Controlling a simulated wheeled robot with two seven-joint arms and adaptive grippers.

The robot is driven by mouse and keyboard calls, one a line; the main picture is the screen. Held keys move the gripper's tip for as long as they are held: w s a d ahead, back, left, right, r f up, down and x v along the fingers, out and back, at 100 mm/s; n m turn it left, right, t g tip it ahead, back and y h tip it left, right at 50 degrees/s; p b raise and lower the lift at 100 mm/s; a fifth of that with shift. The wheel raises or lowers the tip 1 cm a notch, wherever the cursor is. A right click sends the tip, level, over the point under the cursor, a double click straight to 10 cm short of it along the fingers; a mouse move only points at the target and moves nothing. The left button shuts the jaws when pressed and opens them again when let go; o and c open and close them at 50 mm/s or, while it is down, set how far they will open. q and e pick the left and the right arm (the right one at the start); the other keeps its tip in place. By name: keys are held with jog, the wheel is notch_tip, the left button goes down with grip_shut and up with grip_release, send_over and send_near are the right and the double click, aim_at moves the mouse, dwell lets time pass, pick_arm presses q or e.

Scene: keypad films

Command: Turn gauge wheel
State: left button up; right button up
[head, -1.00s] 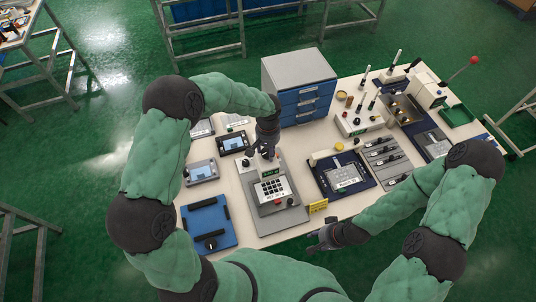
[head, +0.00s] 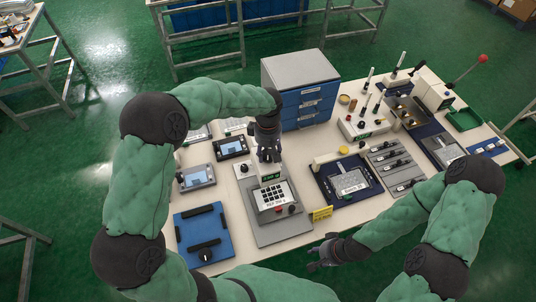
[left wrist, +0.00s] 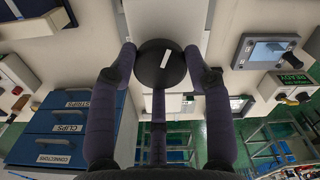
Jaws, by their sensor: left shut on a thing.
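The gauge wheel (left wrist: 152,72) is a dark round knob with a white mark, seen in the left wrist view between my left gripper's fingers. My left gripper (left wrist: 160,66) is shut on it, with a finger on either side and one below. In the head view my left gripper (head: 268,157) points down at the back of the grey keypad fixture (head: 262,232), and the wheel is hidden under it. A small green display (head: 270,177) shows just in front of the fingers. My right gripper (head: 320,262) hangs at the table's front edge, away from the fixture, and its fingers are too small to judge.
A blue drawer cabinet (head: 303,100) stands behind the fixture. Small screen devices (head: 197,176) and a blue board (head: 203,240) lie to the left. A yellow sign (head: 321,214) and a dark-blue fixture (head: 329,183) stand to the right.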

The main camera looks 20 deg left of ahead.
aim_at(268, 154)
pick_arm(q)
jog(key=shift+f+n+b, duration=0.1)
jog(key=shift+n+b, duration=0.7)
jog(key=shift+n, duration=1.1)
jog(key=o, duration=1.2)
jog(key=shift+c, duration=0.2)
notch_tip(268, 154, up, 12)
